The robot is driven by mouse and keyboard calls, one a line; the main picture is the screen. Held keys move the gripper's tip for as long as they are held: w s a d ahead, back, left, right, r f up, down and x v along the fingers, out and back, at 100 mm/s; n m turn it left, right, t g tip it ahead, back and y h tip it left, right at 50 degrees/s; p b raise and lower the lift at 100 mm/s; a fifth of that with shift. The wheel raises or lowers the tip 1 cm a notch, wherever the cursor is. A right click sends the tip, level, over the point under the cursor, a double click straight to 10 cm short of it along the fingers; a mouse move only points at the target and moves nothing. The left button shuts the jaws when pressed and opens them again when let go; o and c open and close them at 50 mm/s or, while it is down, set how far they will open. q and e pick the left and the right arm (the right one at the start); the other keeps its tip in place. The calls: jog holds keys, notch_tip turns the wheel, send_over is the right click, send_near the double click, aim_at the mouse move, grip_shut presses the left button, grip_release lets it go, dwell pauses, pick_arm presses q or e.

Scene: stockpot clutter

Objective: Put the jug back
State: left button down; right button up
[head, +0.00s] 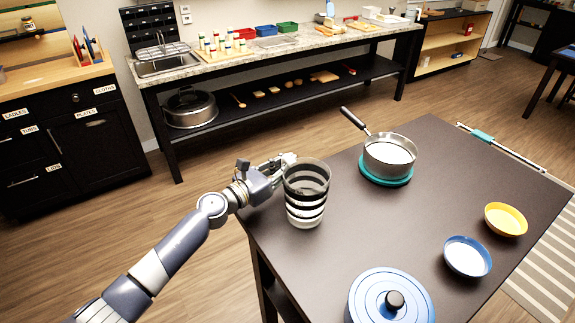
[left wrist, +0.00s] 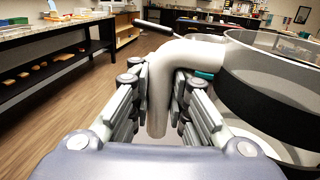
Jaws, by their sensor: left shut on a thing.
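The jug (head: 306,196) is a clear cylinder with black and white bands. It stands upright at the near left corner of the dark table (head: 408,232), or just above it; I cannot tell which. My left gripper (head: 277,167) is on its left side, shut on its pale handle. In the left wrist view the white curved handle (left wrist: 158,95) sits between the fingers (left wrist: 160,112), and the jug's banded wall (left wrist: 275,95) fills the right side. My right gripper is not in view.
A saucepan (head: 389,154) stands on a teal mat (head: 386,178) behind the jug. A blue lidded pot (head: 375,300), a blue bowl (head: 467,257) and a yellow bowl (head: 506,219) are on the table. A counter (head: 270,47) with a lower shelf stands behind. The table's middle is clear.

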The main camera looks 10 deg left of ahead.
pick_arm(q)
jog(key=c, duration=1.5)
grip_release()
jog(key=shift+c, duration=0.2)
jog(key=shift+f, duration=0.1)
jog(key=shift+s+f, duration=0.1)
jog(key=b+v, duration=0.2)
jog(key=v, duration=0.8)
jog(key=shift+s+a+b, duration=0.15)
jog(key=shift+s+b, duration=0.05)
jog(key=shift+b, duration=0.15)
jog(key=shift+s, duration=0.1)
